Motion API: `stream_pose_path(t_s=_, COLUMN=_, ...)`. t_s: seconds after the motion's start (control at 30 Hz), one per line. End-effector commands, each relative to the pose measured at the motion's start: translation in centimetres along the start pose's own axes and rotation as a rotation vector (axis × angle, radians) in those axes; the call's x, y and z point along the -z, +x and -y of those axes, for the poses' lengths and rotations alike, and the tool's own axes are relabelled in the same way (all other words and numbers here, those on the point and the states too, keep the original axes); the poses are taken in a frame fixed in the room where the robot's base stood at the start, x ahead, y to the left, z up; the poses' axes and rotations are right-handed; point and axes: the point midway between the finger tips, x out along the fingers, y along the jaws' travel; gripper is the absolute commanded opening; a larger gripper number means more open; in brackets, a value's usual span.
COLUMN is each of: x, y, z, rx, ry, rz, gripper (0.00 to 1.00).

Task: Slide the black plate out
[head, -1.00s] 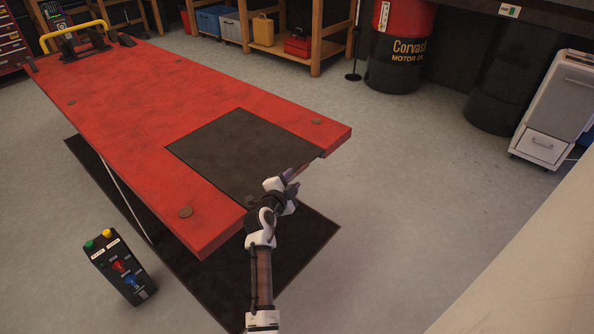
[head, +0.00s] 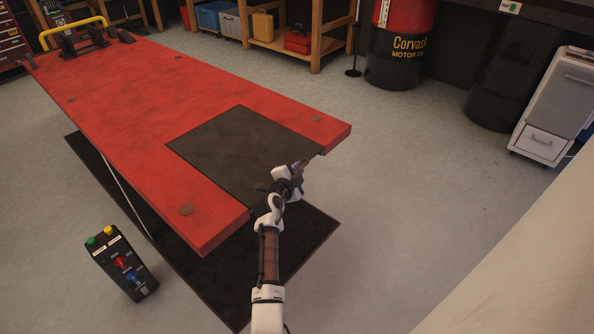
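The black plate (head: 240,148) lies flush in a cut-out at the near end of the red motorcycle lift table (head: 130,100). Red table surface borders it on the left, far and right sides. My gripper (head: 296,168) is at the plate's near edge, toward its right part. My arm and wrist hide part of that edge. The fingers are small and dark against the plate, so I cannot tell whether they are open, shut or touching it.
A black control box (head: 122,264) with coloured knobs stands at the lower left. A dark mat (head: 300,240) lies under the lift. A black-and-red oil drum (head: 401,45) and a grey cabinet (head: 553,105) stand at the back right. Floor right of the lift is clear.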

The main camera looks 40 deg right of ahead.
Motion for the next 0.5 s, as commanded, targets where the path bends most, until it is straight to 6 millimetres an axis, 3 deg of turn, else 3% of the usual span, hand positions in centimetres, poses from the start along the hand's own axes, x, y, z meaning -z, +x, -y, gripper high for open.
stream_pose_path(t_s=0.5, x=0.77, y=-0.34, z=-0.64, rx=-0.003, ry=0.001, rz=-0.001, gripper=0.0)
